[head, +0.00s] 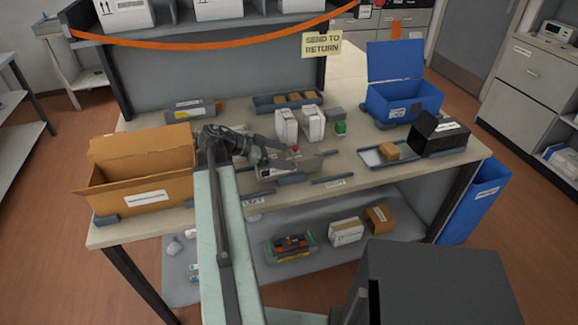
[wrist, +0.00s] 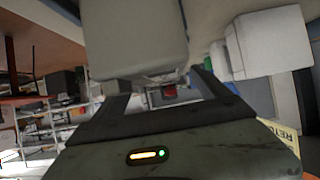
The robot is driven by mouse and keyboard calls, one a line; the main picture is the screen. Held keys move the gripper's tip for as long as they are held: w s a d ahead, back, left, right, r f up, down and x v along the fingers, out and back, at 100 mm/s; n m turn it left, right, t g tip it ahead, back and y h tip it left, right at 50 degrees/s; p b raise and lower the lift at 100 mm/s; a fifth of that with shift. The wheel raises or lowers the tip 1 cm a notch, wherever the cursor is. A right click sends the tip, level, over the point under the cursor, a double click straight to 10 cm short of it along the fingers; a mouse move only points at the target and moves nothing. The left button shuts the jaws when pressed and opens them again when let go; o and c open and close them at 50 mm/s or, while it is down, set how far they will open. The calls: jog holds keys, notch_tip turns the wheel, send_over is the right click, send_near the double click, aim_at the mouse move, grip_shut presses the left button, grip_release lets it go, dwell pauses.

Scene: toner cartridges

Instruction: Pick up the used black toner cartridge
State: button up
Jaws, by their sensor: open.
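My gripper (head: 272,152) is open at the middle of the workbench, reaching rightward. A dark grey, cartridge-like object with a pale label (head: 275,173) lies just below and in front of its fingers. I cannot tell whether they touch, or whether this is the used black cartridge. Another dark cartridge-like object with a yellow mark (head: 193,111) lies at the back left of the bench. In the wrist view my dark fingers (wrist: 165,97) stand apart. A large grey block (wrist: 130,40) crosses above them, close to the camera; I cannot tell what it is.
Two white boxes (head: 298,125) stand just behind my gripper. An open cardboard box (head: 145,190) is at left. A blue lidded bin (head: 405,103), a black open box (head: 438,135) and a tray with a small brown box (head: 390,151) are at right. An orange band (head: 200,46) hangs above.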

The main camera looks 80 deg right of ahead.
aim_at(290, 156)
jog(key=b+x, duration=0.2)
jog(key=x, duration=0.3)
jog(key=shift+s+r, duration=0.1)
jog(key=shift+s, duration=0.05)
jog(key=shift+r, duration=0.1)
jog(key=shift+c, duration=0.3)
grip_shut()
jog(key=shift+r, duration=0.1)
